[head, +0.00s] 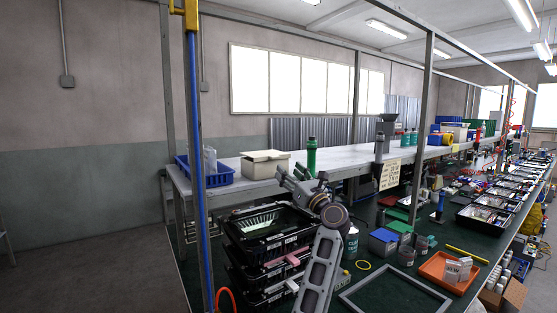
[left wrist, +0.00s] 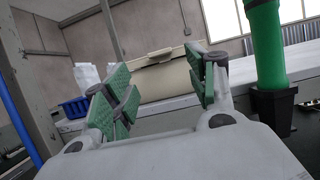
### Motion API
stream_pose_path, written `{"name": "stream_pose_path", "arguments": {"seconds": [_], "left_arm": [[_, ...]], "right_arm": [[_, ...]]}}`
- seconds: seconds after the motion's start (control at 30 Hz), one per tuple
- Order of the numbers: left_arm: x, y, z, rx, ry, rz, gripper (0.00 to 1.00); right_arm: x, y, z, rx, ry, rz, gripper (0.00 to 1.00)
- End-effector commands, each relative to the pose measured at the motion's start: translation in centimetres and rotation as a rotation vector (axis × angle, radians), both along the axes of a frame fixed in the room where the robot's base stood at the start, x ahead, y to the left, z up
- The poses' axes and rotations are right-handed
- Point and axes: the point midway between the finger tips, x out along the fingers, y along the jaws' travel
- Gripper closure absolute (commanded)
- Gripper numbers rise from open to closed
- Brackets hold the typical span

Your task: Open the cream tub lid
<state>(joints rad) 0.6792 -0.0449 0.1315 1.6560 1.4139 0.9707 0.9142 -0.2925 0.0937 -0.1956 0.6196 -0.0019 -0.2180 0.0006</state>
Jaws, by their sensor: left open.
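The cream tub (head: 263,167) stands on the raised grey shelf, between a blue crate and a green bottle. Its lid (head: 265,156) lies over the top; I cannot tell whether it is fully shut. In the left wrist view the tub (left wrist: 163,82) shows beyond the fingers, with a tab at the lid's front edge (left wrist: 158,54). My left gripper (head: 288,178) is at the shelf's front edge, just right of and in front of the tub. Its green-padded fingers (left wrist: 161,84) are spread with nothing between them. My right gripper is not in view.
The green bottle (head: 311,157) stands close right of the tub, also beside my right-hand finger in the left wrist view (left wrist: 265,45). A blue crate (head: 206,171) is to the left. Stacked black trays (head: 240,228) stand below. A blue post (head: 195,120) rises at left.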

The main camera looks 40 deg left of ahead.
Motion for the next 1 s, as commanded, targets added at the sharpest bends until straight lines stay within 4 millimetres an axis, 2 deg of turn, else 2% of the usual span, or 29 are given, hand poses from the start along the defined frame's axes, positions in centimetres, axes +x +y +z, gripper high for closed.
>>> {"name": "stream_pose_path", "arguments": {"seconds": [0.2, 0.5, 0.77, 1.0], "left_arm": [[0.7, 2.7, 1.4, 0.001, 0.0, 0.002, 0.43], [1.7, 5.8, 2.7, 0.001, 0.001, 0.0, 0.43], [2.0, 7.0, 3.0, 0.0, 0.001, 0.0, 0.43], [2.1, 7.1, 3.0, 0.0, 0.0, 0.0, 0.43]], "right_arm": [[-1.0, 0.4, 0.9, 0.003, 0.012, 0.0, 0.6], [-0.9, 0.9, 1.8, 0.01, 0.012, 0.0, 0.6], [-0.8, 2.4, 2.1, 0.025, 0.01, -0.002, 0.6], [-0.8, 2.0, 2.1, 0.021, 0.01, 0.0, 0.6]]}}
